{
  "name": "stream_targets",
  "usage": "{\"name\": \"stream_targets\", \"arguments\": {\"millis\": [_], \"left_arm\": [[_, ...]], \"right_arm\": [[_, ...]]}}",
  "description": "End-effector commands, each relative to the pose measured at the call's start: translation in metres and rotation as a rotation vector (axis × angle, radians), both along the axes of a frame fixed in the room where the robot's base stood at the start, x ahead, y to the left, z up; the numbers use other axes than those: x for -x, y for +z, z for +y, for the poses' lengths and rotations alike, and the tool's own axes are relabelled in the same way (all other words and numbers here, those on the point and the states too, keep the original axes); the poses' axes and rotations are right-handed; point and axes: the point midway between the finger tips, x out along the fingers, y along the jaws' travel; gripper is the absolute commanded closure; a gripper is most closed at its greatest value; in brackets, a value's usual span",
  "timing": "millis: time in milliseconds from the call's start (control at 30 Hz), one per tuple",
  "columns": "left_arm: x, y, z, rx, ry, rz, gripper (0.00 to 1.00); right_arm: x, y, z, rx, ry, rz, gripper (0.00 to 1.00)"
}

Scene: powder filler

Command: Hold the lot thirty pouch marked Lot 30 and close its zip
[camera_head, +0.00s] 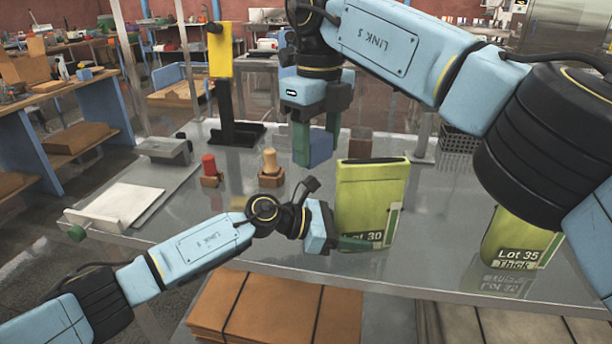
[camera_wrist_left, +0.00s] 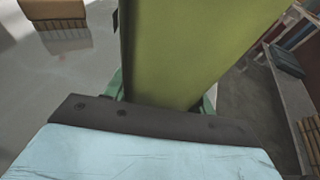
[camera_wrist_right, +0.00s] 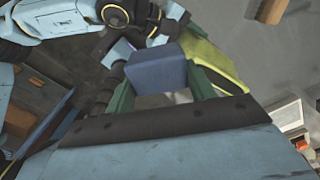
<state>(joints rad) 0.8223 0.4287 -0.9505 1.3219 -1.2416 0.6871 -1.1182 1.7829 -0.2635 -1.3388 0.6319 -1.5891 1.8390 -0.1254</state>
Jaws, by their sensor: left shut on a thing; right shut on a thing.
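The Lot 30 pouch (camera_head: 371,195) is lime green and stands upright near the table's front edge, its label low on the front. My left gripper (camera_head: 348,240) is shut on the pouch's lower part; the pouch fills the left wrist view (camera_wrist_left: 190,50) between the fingers. My right gripper (camera_head: 316,148) is shut on a blue block (camera_head: 320,152), just left of the pouch's top left corner. The block also shows in the right wrist view (camera_wrist_right: 160,70), beside the pouch (camera_wrist_right: 220,65). I cannot tell whether block and pouch touch, or the zip's state.
A second green pouch, Lot 35 Thick (camera_head: 512,238), stands to the right. A red-topped stamp (camera_head: 209,166) and a wooden-knobbed one (camera_head: 270,163) stand left of the pouch. A yellow device (camera_head: 220,52) on a black stand and a small brown block (camera_head: 361,143) are behind.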

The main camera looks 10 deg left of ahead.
Motion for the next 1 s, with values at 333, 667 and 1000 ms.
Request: {"name": "stream_targets", "arguments": {"millis": [333, 667, 1000], "left_arm": [[0.001, -0.001, 0.000, -0.002, -0.001, 0.002, 0.58], [0.000, -0.001, 0.000, -0.002, -0.001, 0.002, 0.58], [0.001, -0.001, 0.000, -0.002, -0.001, 0.002, 0.58]], "right_arm": [[-0.016, 0.035, -0.018, -0.001, -0.394, -0.002, 0.69], [-0.025, 0.044, -0.046, 0.000, -0.594, 0.000, 0.69], [-0.027, 0.031, -0.054, 0.002, -0.651, 0.002, 0.69]]}}
